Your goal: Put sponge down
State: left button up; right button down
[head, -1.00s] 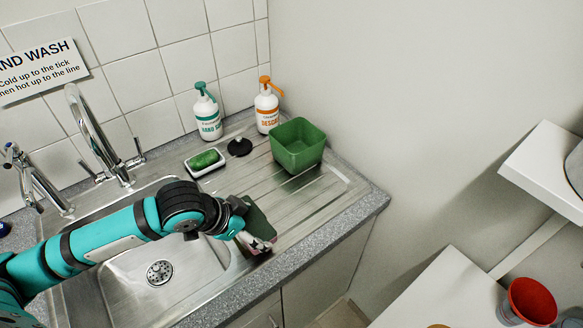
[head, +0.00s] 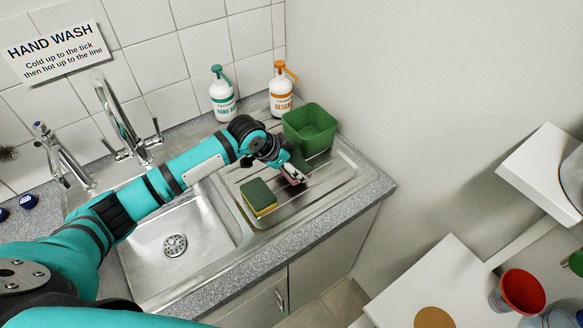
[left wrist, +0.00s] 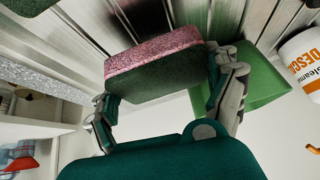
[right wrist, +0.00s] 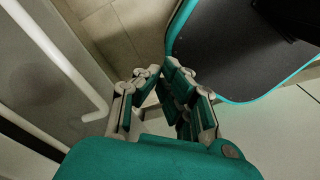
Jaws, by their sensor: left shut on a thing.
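My left gripper (head: 293,178) is over the ribbed draining board (head: 327,187), in front of the green tub. It is shut on a pink and dark green sponge (left wrist: 165,65), which shows clearly between both fingers in the left wrist view. In the head view the gripper partly hides this sponge. I cannot tell whether it touches the board. A second sponge, yellow with a dark green top (head: 258,195), lies on the board to the left of the gripper. My right gripper (right wrist: 160,72) is away from the sink; its fingers are close together with nothing seen between them.
The open green tub (head: 309,130) stands at the board's back right. A green-topped bottle (head: 222,97) and an orange-topped bottle (head: 281,90) stand by the wall. The sink basin (head: 190,245) is at left. The board's front right is clear.

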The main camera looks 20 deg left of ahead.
pick_arm(q)
notch_tip(320, 180, down, 2)
jog(key=shift+s+f+p, duration=0.1)
jog(key=shift+f+p, duration=0.05)
jog(key=shift+p, duration=0.2)
jog(key=shift+f, duration=0.25)
pick_arm(e)
jog(key=shift+s+a+r, duration=0.15)
jog(key=shift+s+r, duration=0.1)
jog(key=shift+s, duration=0.2)
jog(key=shift+s+a+r, duration=0.15)
jog(key=shift+s+r, duration=0.1)
jog(key=shift+s, duration=0.2)
pick_arm(q)
jog(key=o, duration=0.9)
jog(key=shift+f, duration=0.1)
pick_arm(e)
jog(key=shift+w, duration=0.25)
jog(key=shift+d, duration=0.1)
